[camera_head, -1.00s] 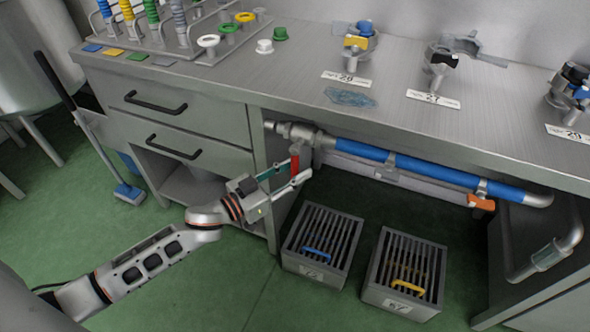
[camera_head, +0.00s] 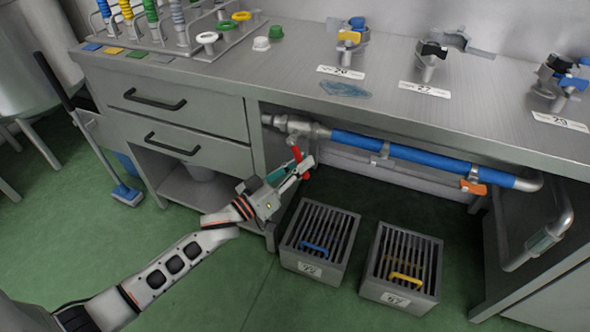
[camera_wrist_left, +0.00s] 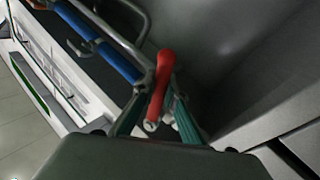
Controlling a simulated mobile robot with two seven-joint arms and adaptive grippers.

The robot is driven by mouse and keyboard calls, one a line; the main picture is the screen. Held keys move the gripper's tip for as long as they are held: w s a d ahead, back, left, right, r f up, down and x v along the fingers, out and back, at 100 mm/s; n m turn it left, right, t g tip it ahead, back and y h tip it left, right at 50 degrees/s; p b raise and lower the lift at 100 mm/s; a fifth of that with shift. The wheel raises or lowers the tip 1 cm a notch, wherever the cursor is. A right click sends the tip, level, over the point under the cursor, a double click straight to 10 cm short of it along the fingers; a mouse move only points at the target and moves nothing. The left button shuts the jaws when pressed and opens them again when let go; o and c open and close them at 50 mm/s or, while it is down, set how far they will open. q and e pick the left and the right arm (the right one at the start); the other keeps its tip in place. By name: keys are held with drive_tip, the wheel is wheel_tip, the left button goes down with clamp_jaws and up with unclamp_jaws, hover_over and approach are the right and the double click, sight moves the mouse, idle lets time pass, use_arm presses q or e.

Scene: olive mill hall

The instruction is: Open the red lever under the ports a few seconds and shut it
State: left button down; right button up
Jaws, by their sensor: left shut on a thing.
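The red lever (camera_head: 299,155) hangs below the valve at the left end of the pipe under the counter. It slants down and to the right in the head view. My left gripper (camera_head: 304,167) is shut on the lower part of the red lever. In the left wrist view the red lever (camera_wrist_left: 162,78) stands between the two fingers, its lower end near the gripper. The ports (camera_head: 350,38) stand on the counter above, with numbered labels. My right gripper is not in view.
A blue pipe (camera_head: 430,160) runs right from the valve, with an orange handle (camera_head: 473,187) at its far end. Two slatted crates (camera_head: 349,235) stand on the green floor below. A drawer cabinet (camera_head: 170,120) is just left of the lever.

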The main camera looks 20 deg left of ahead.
use_arm(q)
drive_tip(key=d+n+t, duration=0.1)
drive_tip(key=n, duration=0.2)
drive_tip(key=shift+d+r+t+y, duration=0.3)
drive_tip(key=shift+d+r+t, duration=0.1)
drive_tip(key=d+r+n+t+y, duration=0.1)
drive_tip(key=n, duration=0.2)
drive_tip(key=r+n+t+y, duration=0.1)
drive_tip(key=n, duration=0.3)
drive_tip(key=d+r+n+t+y, duration=0.1)
drive_tip(key=r+n+t+y, duration=0.1)
drive_tip(key=n, duration=0.2)
drive_tip(key=shift+d+p, duration=0.35)
drive_tip(key=shift+d+r+n+t+y, duration=0.15)
drive_tip(key=shift+r+n+y, duration=0.1)
drive_tip(key=shift+n+y, duration=0.4)
drive_tip(key=shift+a+r+n+t+y, duration=0.1)
drive_tip(key=shift+r+n+t+y, duration=0.1)
drive_tip(key=shift+n+y, duration=0.4)
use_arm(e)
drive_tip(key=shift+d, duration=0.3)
use_arm(q)
drive_tip(key=shift+n, duration=0.25)
drive_tip(key=c, duration=2)
unclamp_jaws()
drive_tip(key=shift+c, duration=0.2)
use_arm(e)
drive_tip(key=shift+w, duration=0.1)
